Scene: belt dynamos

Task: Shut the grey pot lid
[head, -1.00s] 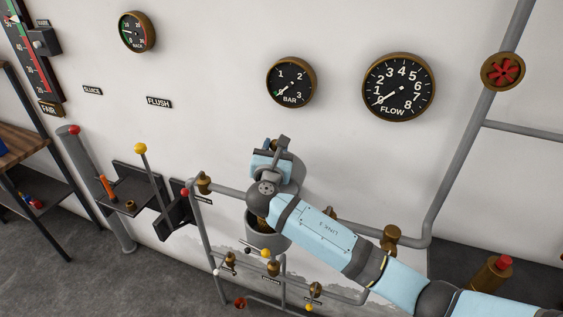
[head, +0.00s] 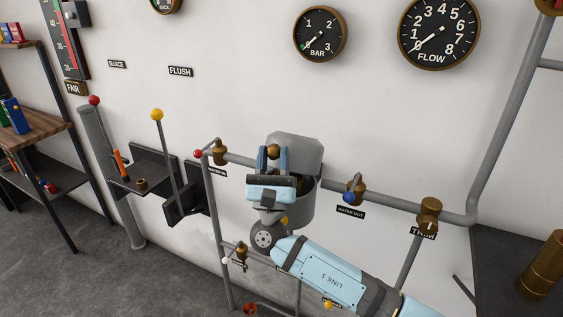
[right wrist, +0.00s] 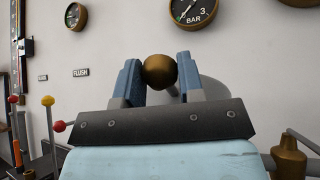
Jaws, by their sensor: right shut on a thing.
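The grey pot (head: 301,205) is fixed to the wall under the pipe. Its grey lid (head: 305,147) stands raised, tilted up against the wall, so the pot's mouth is open. A brass ball knob (head: 273,151) sits on the lid's front side. My right gripper (head: 273,157) is shut on this knob, with one blue finger on each side. In the right wrist view the knob (right wrist: 160,70) sits between the fingertips, and part of the lid (right wrist: 213,88) shows behind. My gripper and arm hide part of the pot's front. My left gripper is not in view.
A grey pipe (head: 390,207) with brass valves runs along the wall to the right of the pot. A yellow-topped lever (head: 157,116) and a black wall bracket stand to the left. A dark bench (head: 500,255) is at the lower right.

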